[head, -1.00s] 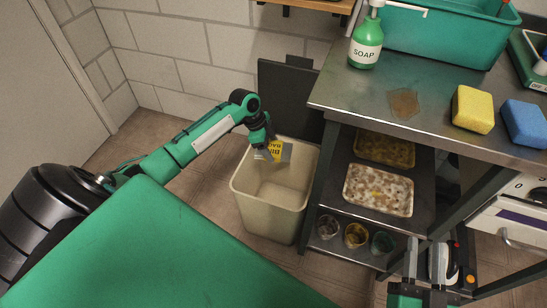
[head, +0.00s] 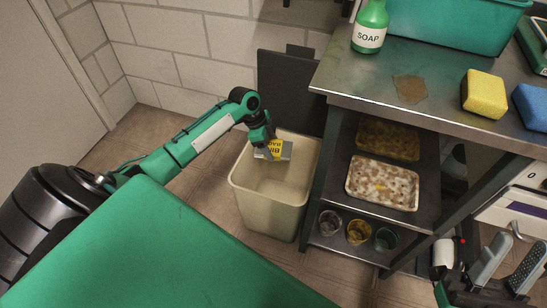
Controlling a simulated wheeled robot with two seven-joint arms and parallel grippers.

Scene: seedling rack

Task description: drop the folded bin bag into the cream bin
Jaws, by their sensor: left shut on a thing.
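The cream bin (head: 262,211) stands open on the floor beside the metal bench. My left gripper (head: 264,146) is over the bin's mouth, near its back rim. It is shut on the folded bin bag (head: 282,151), a grey packet with a yellow label. The bag hangs at the mouth of the bin; I cannot tell whether it is below the rim. My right gripper (head: 506,268) is at the lower right, empty, with its two fingers apart.
The bench (head: 450,113) carries a soap bottle (head: 370,28), a yellow sponge (head: 484,94) and a blue sponge (head: 532,107). Its shelves hold trays (head: 382,184) and small cups (head: 358,231). A dark panel (head: 288,90) stands behind the bin.

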